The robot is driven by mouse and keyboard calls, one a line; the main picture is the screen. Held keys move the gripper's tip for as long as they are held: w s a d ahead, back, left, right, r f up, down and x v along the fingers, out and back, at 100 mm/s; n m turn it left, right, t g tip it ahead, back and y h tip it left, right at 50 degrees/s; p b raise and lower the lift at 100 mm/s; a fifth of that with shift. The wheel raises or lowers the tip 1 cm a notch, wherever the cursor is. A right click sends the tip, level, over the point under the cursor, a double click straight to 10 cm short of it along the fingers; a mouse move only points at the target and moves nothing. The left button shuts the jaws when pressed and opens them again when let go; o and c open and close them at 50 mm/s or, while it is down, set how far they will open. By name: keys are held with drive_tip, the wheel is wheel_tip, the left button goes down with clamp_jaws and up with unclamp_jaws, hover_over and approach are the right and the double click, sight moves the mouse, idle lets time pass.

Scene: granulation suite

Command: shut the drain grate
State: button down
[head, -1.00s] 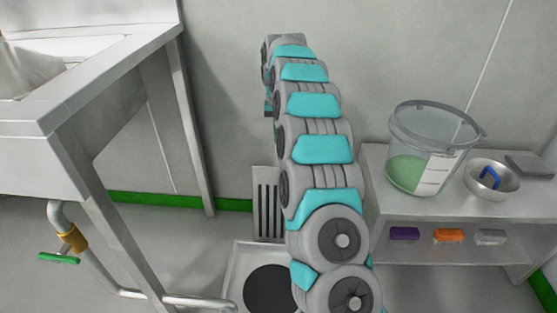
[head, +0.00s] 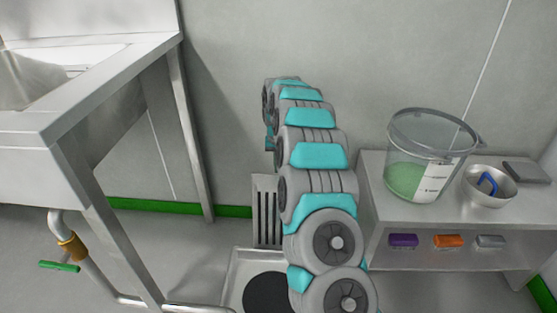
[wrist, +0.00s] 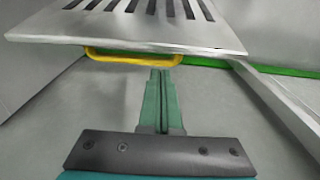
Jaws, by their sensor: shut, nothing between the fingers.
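The drain grate (head: 267,212) is a grey slotted plate. It stands raised, upright behind the drain opening (head: 266,293), which is dark and round in a pale square frame. In the wrist view the slotted grate (wrist: 205,38) fills the top, with a yellow handle (wrist: 130,58) at its near edge. My gripper (wrist: 161,72) has its green fingers together and empty, with the tips just below the handle in the picture. I cannot tell whether they touch it. In the head view my arm covers part of the drain frame, and the fingers are not clear.
A steel sink table (head: 110,85) with a pipe and green valve handle (head: 60,266) stands at left. A low shelf (head: 450,225) at right bears a clear bucket (head: 425,160) and a steel bowl (head: 489,187). The wall is close behind the grate.

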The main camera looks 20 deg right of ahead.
drive_tip(key=shift+s+a+r, duration=0.15)
drive_tip(key=shift+s+a, duration=0.1)
drive_tip(key=shift+s, duration=0.3)
drive_tip(key=shift+s+a+r, duration=0.15)
drive_tip(key=shift+s+a, duration=0.05)
drive_tip(key=shift+s, duration=0.35)
drive_tip(key=shift+s, duration=0.1)
